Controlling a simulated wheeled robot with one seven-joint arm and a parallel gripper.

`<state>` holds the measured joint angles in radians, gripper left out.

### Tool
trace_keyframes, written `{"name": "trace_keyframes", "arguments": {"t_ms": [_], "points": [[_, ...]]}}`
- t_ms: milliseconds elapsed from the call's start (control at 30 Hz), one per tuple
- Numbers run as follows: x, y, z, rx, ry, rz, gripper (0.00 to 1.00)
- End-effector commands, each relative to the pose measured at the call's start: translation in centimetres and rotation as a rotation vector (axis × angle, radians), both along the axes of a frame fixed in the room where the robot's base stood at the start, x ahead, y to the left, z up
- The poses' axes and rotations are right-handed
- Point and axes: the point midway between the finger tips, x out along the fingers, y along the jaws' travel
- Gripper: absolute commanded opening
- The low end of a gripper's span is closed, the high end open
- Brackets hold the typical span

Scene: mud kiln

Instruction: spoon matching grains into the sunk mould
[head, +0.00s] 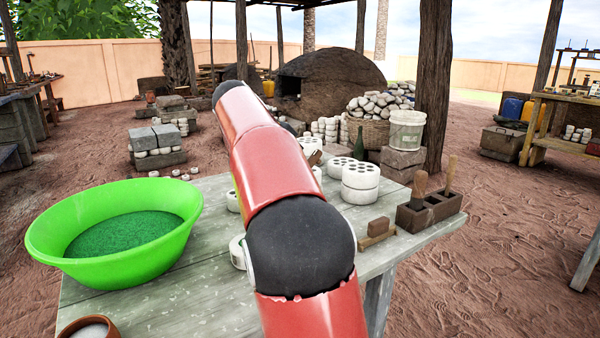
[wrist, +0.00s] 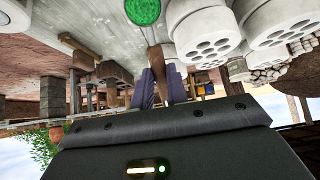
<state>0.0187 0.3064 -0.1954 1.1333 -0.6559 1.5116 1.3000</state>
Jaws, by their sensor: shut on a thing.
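My gripper (wrist: 160,88) is shut on a brown wooden handle (wrist: 156,62), likely the spoon's, in the wrist view. A round patch of green grains (wrist: 143,11) shows beyond the handle at the top edge. I cannot tell for sure whether it lies in the spoon's bowl. In the head view a bright green basin (head: 180,238) holds dark green grains (head: 125,234) at the left of the table. My arm crosses the middle of that view and hides my gripper and part of the table. I cannot make out the sunk mould.
White drums with holes (head: 360,186) stand on the table (head: 190,310) right of my arm, and large in the wrist view (wrist: 205,35). A brown block holder (head: 428,213) with wooden-handled tools is at the right edge. A clay bowl (head: 72,328) with white contents sits front left.

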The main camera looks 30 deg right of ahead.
Motion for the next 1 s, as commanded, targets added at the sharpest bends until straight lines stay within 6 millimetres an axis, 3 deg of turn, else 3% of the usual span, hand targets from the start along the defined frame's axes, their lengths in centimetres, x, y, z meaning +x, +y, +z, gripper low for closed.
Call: {"name": "trace_keyframes", "arguments": {"t_ms": [1000], "points": [[-0.1,3.1,0.7,-0.352,-0.017,0.002,0.00]]}}
